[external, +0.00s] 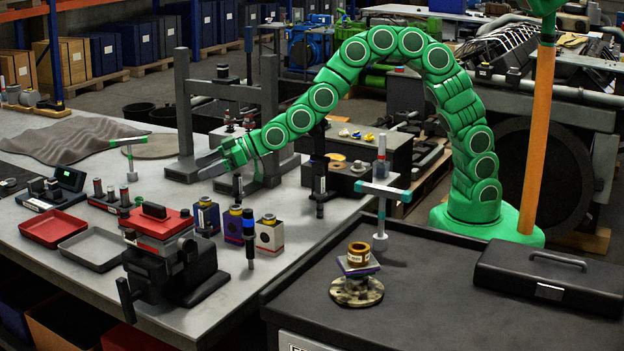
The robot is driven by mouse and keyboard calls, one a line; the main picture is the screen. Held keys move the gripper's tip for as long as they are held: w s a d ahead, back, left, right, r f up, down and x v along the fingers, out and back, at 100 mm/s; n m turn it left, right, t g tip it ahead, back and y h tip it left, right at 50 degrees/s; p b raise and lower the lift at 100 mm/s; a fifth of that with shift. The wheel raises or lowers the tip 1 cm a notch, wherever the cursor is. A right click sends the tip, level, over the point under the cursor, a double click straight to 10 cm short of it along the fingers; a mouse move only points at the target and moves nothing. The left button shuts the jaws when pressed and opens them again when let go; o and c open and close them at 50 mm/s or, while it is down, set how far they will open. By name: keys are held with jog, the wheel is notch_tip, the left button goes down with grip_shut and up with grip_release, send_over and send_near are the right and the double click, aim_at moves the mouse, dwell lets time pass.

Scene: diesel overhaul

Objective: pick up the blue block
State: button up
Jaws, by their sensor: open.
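Several small boxy blocks with round tops stand in a group on the grey workbench (60,240). A dark blue block (234,226) stands in the middle of the group, and a second blue block with a white side (207,216) stands just left of it. I cannot tell which one is the task's blue block. My green arm arches over from the right. My gripper (205,165) is open and appears empty, pointing left above the bench, higher in the picture than the blocks and apart from them.
A red-topped vise (165,245) stands in front of the blocks. A grey press frame (185,115) rises behind my gripper. Red (53,228) and grey (92,249) trays lie left.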

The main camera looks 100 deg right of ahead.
aim_at(209, 197)
jog(key=shift+w+f, duration=0.1)
jog(key=shift+f, duration=4.55)
jog(key=shift+x, duration=1.4)
jog(key=shift+r, duration=0.15)
